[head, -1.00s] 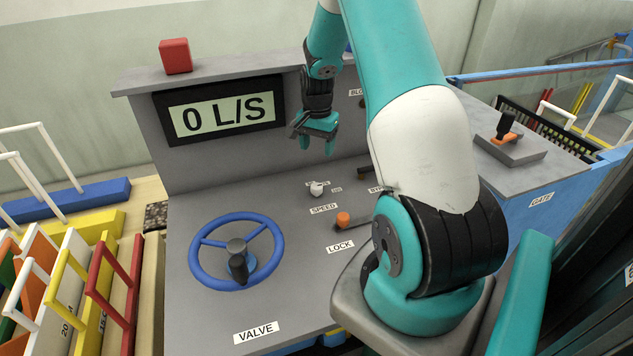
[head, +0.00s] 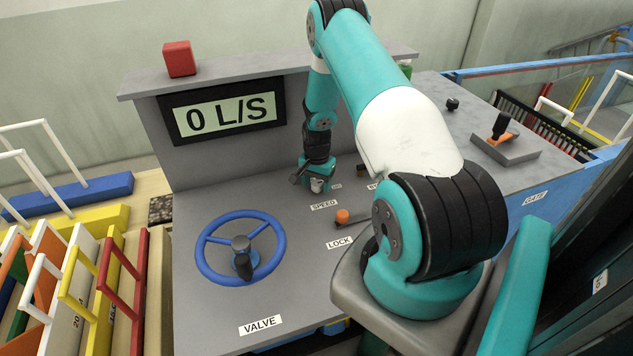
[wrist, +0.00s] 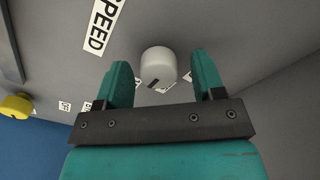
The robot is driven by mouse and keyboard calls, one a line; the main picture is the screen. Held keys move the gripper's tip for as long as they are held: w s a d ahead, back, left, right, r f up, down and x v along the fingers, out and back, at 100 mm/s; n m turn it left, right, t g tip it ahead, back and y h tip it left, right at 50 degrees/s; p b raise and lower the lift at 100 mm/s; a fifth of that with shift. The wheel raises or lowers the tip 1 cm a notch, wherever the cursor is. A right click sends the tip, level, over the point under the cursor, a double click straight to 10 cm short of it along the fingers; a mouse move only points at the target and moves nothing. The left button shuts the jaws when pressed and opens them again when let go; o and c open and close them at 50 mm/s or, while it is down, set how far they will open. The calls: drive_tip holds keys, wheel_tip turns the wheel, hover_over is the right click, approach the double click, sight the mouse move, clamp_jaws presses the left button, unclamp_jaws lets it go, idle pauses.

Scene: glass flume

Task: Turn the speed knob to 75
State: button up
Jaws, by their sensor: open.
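The speed knob (head: 317,185) is a small light grey knob on the grey console, just behind the SPEED label (head: 323,204). In the wrist view the knob (wrist: 158,63) has a dark pointer mark on its side and shows beyond and between my fingertips. My gripper (head: 318,178) is at the knob in the head view and partly covers it. In the wrist view my gripper (wrist: 160,75) is open, with one teal finger on each side of the knob's line. I cannot tell whether a finger touches it. Small scale labels around the knob are partly hidden.
A display (head: 226,112) reads 0 L/S. A blue valve wheel (head: 203,243) stands at the front left, and an orange-tipped lock lever (head: 342,216) is close in front of the knob. A red block (head: 179,59) sits on the top ledge. The gate lever (head: 501,127) is at the right.

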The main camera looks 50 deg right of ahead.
drive_tip(key=shift+c, duration=0.3)
drive_tip(key=c, duration=0.9)
drive_tip(key=shift+n+b, duration=0.3)
drive_tip(key=shift+b, duration=0.05)
drive_tip(key=n+b, duration=0.2)
drive_tip(key=n, duration=0.1)
drive_tip(key=shift+w+f+n+b, duration=0.1)
drive_tip(key=shift+f+n+b, duration=0.05)
drive_tip(key=shift+n+b, duration=0.2)
drive_tip(key=n+b, duration=0.2)
drive_tip(key=n, duration=0.2)
drive_tip(key=shift+n+b, duration=0.25)
drive_tip(key=shift+b, duration=0.05)
drive_tip(key=shift+r, duration=0.2)
drive_tip(key=o, duration=1)
drive_tip(key=shift+c, duration=0.2)
